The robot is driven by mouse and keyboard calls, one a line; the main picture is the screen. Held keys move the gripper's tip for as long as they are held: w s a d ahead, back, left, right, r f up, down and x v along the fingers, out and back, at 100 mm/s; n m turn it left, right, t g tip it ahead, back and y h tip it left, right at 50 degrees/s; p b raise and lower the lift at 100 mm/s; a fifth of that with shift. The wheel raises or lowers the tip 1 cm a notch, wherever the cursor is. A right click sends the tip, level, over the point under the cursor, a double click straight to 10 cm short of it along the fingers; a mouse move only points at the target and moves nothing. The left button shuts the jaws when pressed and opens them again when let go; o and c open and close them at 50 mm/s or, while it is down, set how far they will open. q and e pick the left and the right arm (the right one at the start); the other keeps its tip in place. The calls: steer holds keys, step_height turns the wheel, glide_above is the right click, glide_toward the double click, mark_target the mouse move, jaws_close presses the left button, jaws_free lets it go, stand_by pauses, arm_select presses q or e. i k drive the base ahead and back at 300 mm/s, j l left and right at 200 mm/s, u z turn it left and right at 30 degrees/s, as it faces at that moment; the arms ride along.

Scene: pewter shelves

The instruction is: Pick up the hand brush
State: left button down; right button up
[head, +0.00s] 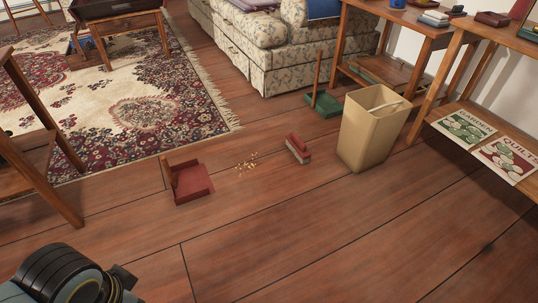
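The hand brush (298,149) lies on the wooden floor near the middle of the view. It is small, with a red top and a paler lower part. A red dustpan (192,184) sits on the floor to its left. A scatter of yellowish crumbs (246,164) lies between the two. Part of my own arm shows at the bottom left corner, far from the brush. Neither of my grippers is in view, so their fingers cannot be seen.
A tan bin (372,128) stands right of the brush. A green long-handled dustpan (325,103) is behind. A patterned rug (120,110), a floral sofa (285,60) and wooden shelves (455,105) border the area. The floor in front is clear.

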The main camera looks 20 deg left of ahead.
mark_target(297, 146)
steer(key=i+j, duration=0.15)
steer(key=i, duration=0.3)
steer(key=i+j+z, duration=0.1)
steer(key=i, duration=0.35)
steer(key=i+j+z, duration=0.1)
steer(key=i+j, duration=0.15)
steer(key=i, duration=0.2)
steer(key=i+j, duration=0.25)
steer(key=i, duration=0.2)
